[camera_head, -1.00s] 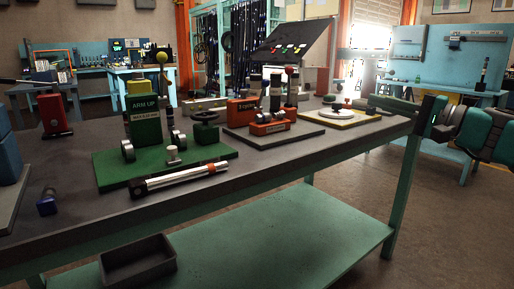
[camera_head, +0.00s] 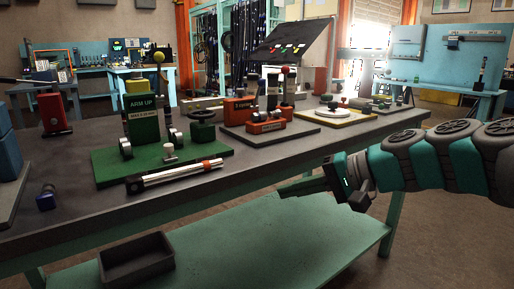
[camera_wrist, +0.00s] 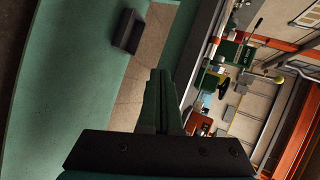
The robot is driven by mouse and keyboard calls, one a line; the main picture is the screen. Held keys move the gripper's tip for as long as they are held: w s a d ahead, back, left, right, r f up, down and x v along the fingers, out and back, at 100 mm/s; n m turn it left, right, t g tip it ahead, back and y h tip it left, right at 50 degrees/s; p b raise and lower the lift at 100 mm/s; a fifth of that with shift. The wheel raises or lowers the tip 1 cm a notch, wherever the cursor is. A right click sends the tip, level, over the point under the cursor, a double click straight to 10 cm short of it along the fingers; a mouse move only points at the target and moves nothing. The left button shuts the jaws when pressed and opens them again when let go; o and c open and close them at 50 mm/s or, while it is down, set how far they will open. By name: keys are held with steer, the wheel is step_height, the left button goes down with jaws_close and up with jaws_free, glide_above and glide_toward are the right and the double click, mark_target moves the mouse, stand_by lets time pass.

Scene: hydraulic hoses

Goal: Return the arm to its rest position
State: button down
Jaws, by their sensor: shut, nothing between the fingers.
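My gripper (camera_head: 300,187) reaches in from the right in the head view, in front of the workbench's front edge. Its fingers are together with nothing between them, and they point left. In the wrist view my gripper's fingers (camera_wrist: 158,88) stand shut at the middle of the picture. The workbench (camera_head: 75,222) has a dark top and a green lower shelf (camera_head: 250,240). The fingers look apart from the bench, but the exact gap cannot be told.
On the bench stand a green "ARM UP" station (camera_head: 143,118), a silver-and-black tool (camera_head: 175,176), a red station (camera_head: 268,125) and a yellow-edged board (camera_head: 345,120). A dark tray (camera_head: 136,258) sits low at the front. Floor (camera_head: 450,225) is open at right.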

steer(key=s+a+f+n+g+h, duration=0.2)
steer(key=s+a+f+g+h, duration=0.1)
steer(key=s+f, duration=0.55)
steer(key=s+d+f+n+g+h, duration=0.1)
steer(key=s+d+f+h, duration=0.3)
steer(key=s+f, duration=0.4)
steer(key=s+d+f+n+g+h, duration=0.1)
steer(key=s+d+f+g+h, duration=0.2)
steer(key=s+d+f, duration=0.4)
steer(key=s+f+h, duration=0.1)
steer(key=s, duration=0.3)
steer(key=shift+s+h, duration=0.3)
steer(key=shift+s, duration=0.05)
steer(key=shift+d, duration=0.1)
